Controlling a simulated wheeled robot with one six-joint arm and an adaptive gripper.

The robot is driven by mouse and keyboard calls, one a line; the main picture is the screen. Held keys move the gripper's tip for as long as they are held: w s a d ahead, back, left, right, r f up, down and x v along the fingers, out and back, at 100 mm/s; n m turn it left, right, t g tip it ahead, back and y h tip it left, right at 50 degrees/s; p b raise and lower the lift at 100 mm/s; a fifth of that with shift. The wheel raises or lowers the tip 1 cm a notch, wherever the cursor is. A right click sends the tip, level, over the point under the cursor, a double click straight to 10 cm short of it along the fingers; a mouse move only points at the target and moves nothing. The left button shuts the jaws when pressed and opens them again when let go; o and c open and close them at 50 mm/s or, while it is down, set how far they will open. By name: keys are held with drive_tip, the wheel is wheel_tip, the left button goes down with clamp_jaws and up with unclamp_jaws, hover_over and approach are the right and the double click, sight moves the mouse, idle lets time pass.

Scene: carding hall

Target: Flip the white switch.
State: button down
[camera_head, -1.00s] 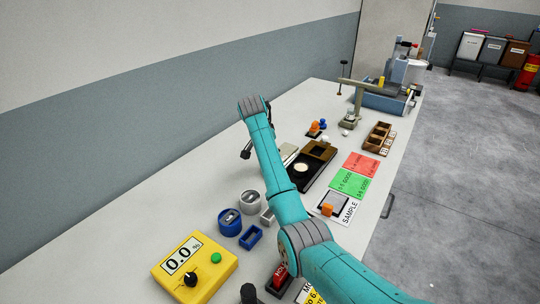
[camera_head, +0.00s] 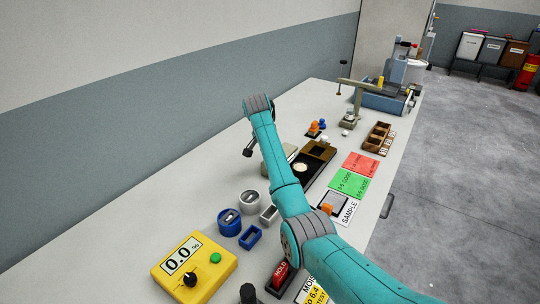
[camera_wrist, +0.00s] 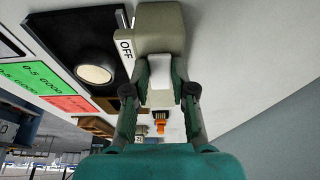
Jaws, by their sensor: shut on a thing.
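The white switch (camera_wrist: 159,70) is a pale block on a beige housing (camera_wrist: 160,27), with an OFF label (camera_wrist: 126,47) at the housing's left side in the wrist view. My gripper (camera_wrist: 160,82) has one finger on each side of the white switch and is shut on it. In the head view the beige housing (camera_head: 272,160) shows partly beside my arm, left of a black tray. My gripper's dark parts (camera_head: 249,148) show there at the far end of the arm; the white switch itself cannot be made out.
The black tray (camera_head: 316,177) with a round white disc lies right of the housing. Green and red cards (camera_head: 352,185) lie near the table's right edge. A yellow meter (camera_head: 210,262), blue and white cups, and a red HOLD switch (camera_head: 281,272) are at the front.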

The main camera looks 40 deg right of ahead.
drive_tip(key=shift+w+d+r+g+y, duration=0.15)
drive_tip(key=shift+g+y, duration=0.1)
drive_tip(key=shift+y, duration=0.45)
drive_tip(key=shift+s+d+f+g+y, duration=0.1)
drive_tip(key=shift+d+g+y, duration=0.1)
drive_tip(key=shift+y, duration=0.5)
drive_tip(key=shift+w+d+r+g+y, duration=0.1)
drive_tip(key=shift+g+y, duration=0.15)
drive_tip(key=shift+y, duration=0.45)
drive_tip(key=c, duration=1)
unclamp_jaws()
drive_tip(key=shift+o, duration=0.2)
drive_tip(key=shift+r, duration=0.15)
wheel_tip(320, 180, up, 12)
drive_tip(key=shift+w+d, duration=0.15)
drive_tip(key=shift+d, duration=0.3)
drive_tip(key=shift+f, duration=0.2)
